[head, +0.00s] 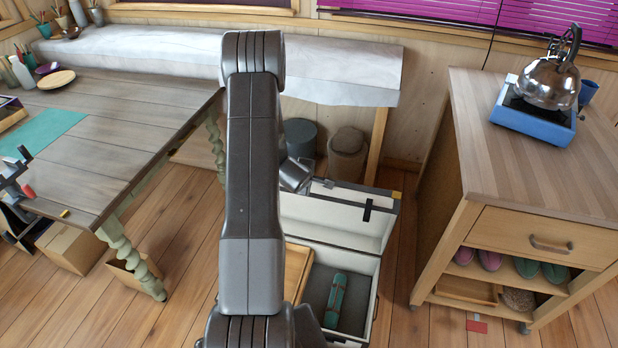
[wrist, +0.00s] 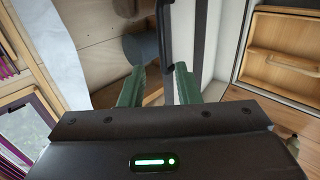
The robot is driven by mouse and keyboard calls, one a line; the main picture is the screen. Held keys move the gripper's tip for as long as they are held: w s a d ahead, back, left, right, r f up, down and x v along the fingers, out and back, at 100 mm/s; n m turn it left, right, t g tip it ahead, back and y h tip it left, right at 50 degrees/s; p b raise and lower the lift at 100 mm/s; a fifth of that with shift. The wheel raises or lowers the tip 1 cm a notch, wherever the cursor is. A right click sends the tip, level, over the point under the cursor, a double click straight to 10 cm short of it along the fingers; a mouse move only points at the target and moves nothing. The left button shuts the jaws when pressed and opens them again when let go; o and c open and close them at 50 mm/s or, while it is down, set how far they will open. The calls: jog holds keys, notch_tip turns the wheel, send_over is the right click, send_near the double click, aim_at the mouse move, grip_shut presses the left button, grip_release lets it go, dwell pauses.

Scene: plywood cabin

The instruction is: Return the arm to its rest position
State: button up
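My arm (head: 252,170) rises through the middle of the head view and bends over at its top. A grey wrist part (head: 296,175) shows just right of it, above the open case's lid. The fingers cannot be made out in the head view. In the wrist view my gripper (wrist: 159,90) has its two green fingers apart, with nothing held between them.
An open case (head: 378,290) holds a teal object (head: 336,300) and a wooden tray (head: 297,268). Left is a table (head: 110,120); right is a wooden cabinet (head: 540,170) with a kettle (head: 549,82) on a blue stove (head: 530,118). Bins (head: 347,150) stand behind the case.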

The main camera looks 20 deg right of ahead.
aim_at(315, 177)
jog(key=shift+f, duration=0.1)
dwell(0.3)
jog(key=p+x, duration=0.2)
jog(key=x, duration=1)
jog(key=shift+w+d+f+p, duration=0.15)
jog(key=shift+w+d+p, duration=0.05)
jog(key=shift+w+p, duration=0.1)
jog(key=shift+w+d+f, duration=0.2)
jog(key=shift+w+f, duration=0.05)
jog(key=shift+f, duration=0.15)
jog(key=shift+a, duration=0.15)
